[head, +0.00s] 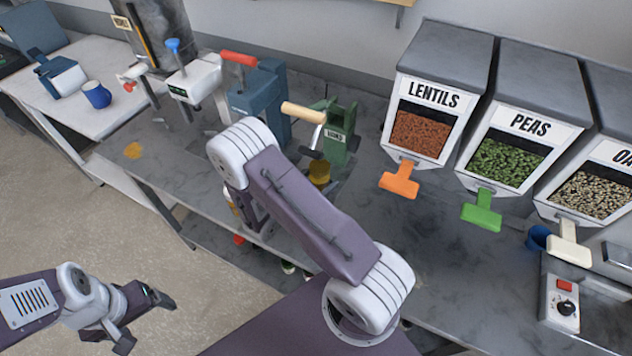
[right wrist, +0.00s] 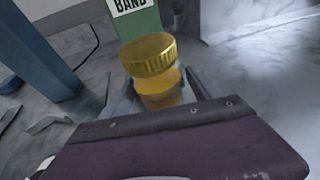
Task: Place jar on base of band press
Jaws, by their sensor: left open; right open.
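The jar (right wrist: 148,62) has a ribbed yellow lid and an amber body, and stands upright in front of the green band press (right wrist: 133,20) in the right wrist view. In the head view the yellow jar (head: 319,172) shows just below the green press (head: 338,132), partly behind my right arm. The press base is mostly hidden, so I cannot tell how the jar rests on it. My right gripper (right wrist: 163,92) is open, with a finger on either side of the jar's lower part. My left gripper (head: 143,320) is open and empty above the floor, away from the bench.
A blue press (head: 258,95) stands left of the green one, with a white press (head: 195,80) beyond it. Lentils (head: 437,90) and peas (head: 515,120) dispensers stand at the right. A blue mug (head: 97,95) is on the far-left table.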

